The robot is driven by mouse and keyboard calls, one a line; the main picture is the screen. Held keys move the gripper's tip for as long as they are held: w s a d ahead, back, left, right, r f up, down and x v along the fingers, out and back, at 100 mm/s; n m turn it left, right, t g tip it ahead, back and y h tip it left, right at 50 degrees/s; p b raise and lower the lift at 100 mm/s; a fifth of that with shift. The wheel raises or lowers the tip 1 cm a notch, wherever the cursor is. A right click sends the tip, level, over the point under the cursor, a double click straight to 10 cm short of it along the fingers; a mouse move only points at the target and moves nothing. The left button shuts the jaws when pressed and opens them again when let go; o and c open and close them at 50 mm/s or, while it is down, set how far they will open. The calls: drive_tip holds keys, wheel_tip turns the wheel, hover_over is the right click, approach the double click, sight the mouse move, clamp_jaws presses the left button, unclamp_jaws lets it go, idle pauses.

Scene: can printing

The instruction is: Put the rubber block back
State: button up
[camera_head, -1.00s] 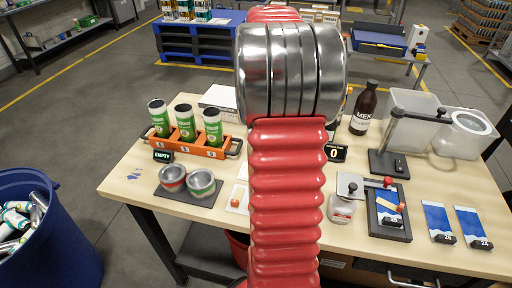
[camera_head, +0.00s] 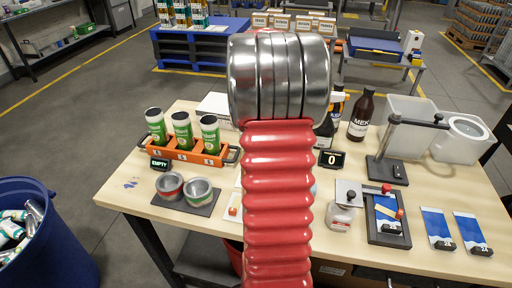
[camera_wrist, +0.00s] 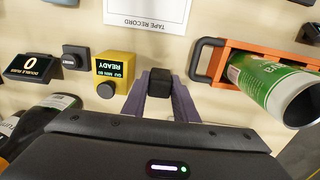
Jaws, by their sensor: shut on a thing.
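In the wrist view my gripper (camera_wrist: 158,98) has its two purple-grey fingers closed on a small black block (camera_wrist: 160,84), which looks like the rubber block. The block sits between the fingertips, over or near the pale table top; I cannot tell whether it touches the table. Left of it is a yellow device (camera_wrist: 114,70) with a green-lettered screen. Further left is a small dark labelled block (camera_wrist: 75,57). In the head view my red arm hides the gripper and the block.
An orange rack (camera_head: 191,156) holds green cans; its handle is close right of my gripper in the wrist view. The rub counter (camera_head: 332,158) shows 0. Dark bottles, including the MEK bottle (camera_head: 361,117), stand nearby. A paper sheet (camera_wrist: 147,12) lies beyond the fingertips.

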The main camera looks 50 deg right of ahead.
drive_tip(key=shift+f, duration=1.9)
drive_tip(key=o, duration=1.1)
drive_tip(key=shift+f, duration=0.1)
drive_tip(key=shift+c, duration=0.2)
wheel_tip(320, 180, up, 12)
drive_tip(key=shift+r, duration=0.15)
